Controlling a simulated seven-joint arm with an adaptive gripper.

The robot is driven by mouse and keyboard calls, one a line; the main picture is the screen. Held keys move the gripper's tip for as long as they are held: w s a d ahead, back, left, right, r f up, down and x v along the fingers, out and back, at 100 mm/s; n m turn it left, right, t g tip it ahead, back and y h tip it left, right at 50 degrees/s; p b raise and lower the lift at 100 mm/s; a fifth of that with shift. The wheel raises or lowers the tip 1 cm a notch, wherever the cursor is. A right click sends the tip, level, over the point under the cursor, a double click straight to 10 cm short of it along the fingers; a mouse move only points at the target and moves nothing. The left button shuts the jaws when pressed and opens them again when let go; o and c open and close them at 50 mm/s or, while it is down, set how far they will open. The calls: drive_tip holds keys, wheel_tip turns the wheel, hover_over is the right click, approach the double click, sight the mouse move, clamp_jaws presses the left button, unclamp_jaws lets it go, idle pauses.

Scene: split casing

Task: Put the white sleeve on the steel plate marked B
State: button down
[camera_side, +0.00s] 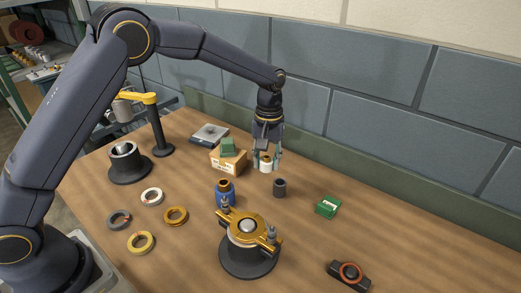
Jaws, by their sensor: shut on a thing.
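My gripper (266,160) points down over the back middle of the table, its fingers on either side of a small white sleeve (266,166). It is shut on the sleeve, which is upright. I cannot tell whether the sleeve's bottom touches the table. A flat grey plate-like thing (210,134) lies at the back left, behind a cardboard box. I cannot read a letter B on it, so I cannot tell if it is the steel plate.
The cardboard box (228,162) with a green block (228,147) stands just left of my gripper. A dark cylinder (280,187) and a blue container (225,193) stand in front. A gold-topped casing (248,240) is nearer.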

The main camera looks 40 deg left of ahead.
drive_tip(key=s+a+r+n, duration=0.2)
drive_tip(key=a+n, duration=0.2)
drive_tip(key=a, duration=1)
drive_tip(key=s+a+r+n, duration=0.2)
drive_tip(key=s+a+n, duration=0.15)
drive_tip(key=a, duration=1.05)
hover_over(209, 140)
drive_tip(key=s, duration=0.1)
drive_tip(key=shift+n, duration=0.45)
drive_tip(key=f, duration=0.8)
drive_tip(key=shift+s+d+f, duration=0.1)
drive_tip(key=shift+s+f, duration=0.1)
drive_tip(key=shift+f, duration=0.2)
drive_tip(key=shift+w+a+f, duration=0.2)
drive_tip(key=shift+w+f, duration=0.5)
drive_tip(key=shift+f, duration=1.55)
drive_tip(key=shift+f, duration=0.1)
drive_tip(key=c, duration=0.7)
unclamp_jaws()
